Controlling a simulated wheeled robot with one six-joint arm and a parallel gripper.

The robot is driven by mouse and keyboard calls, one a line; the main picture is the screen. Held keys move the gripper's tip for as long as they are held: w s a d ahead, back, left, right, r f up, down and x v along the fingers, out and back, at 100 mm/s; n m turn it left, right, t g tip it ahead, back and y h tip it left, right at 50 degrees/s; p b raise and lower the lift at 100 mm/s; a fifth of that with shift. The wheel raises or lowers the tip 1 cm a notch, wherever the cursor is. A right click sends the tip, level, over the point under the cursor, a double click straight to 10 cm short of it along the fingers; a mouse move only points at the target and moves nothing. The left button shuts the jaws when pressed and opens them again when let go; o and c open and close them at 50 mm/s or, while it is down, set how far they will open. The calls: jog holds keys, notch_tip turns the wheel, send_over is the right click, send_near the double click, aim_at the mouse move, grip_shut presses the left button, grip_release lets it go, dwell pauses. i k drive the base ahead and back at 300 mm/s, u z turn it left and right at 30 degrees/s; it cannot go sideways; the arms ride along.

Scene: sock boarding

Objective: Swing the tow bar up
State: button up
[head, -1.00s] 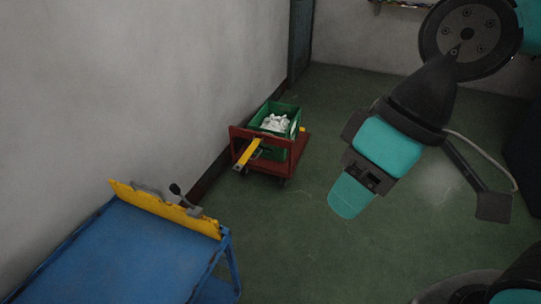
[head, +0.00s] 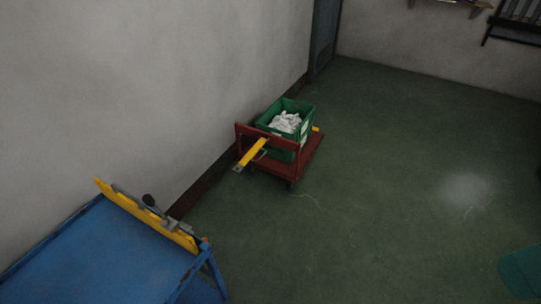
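The yellow tow bar (head: 251,153) sticks out from the near end of a small dark red cart (head: 309,157), slanting down toward the lower left. Its free end hangs clear of the floor. The cart stands by the left wall and carries a green crate (head: 304,106) with white cloth items (head: 286,122) in it. My gripper is not in the head view. Only a small teal piece of my own body shows at the lower right edge.
A blue table (head: 85,262) with a yellow edge plate (head: 117,200) and a grey clamp-like fitting with a dark knob stands at lower left. A dark rack (head: 514,25) is on the far wall. The green floor (head: 400,190) right of the cart is clear.

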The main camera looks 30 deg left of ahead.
aim_at(241, 166)
jog(key=z, duration=0.05)
jog(key=i, duration=1.65)
jog(key=u, duration=1.25)
